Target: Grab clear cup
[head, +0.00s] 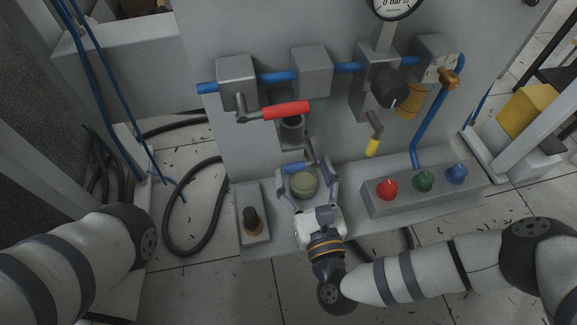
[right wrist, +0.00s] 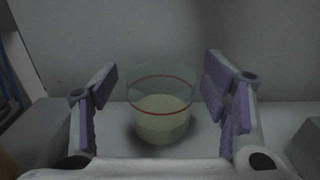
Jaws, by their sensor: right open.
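The clear cup (right wrist: 161,103) stands upright on the grey ledge, with pale yellowish contents in its lower part and a red line around its wall. It also shows in the head view (head: 304,184). My right gripper (head: 308,170) is open, with its fingers on either side of the cup. In the right wrist view, my right gripper's purple-padded fingers (right wrist: 162,92) stand apart from the cup, with a gap on both sides. My left arm shows at the left of the head view, but its gripper is out of the picture.
A red-handled valve (head: 286,110) and a grey fitting (head: 292,130) sit above the cup. A box with red, green and blue knobs (head: 423,182) stands to the right. A small box with a black knob (head: 251,220) stands to the left. Black hoses (head: 176,222) lie on the floor.

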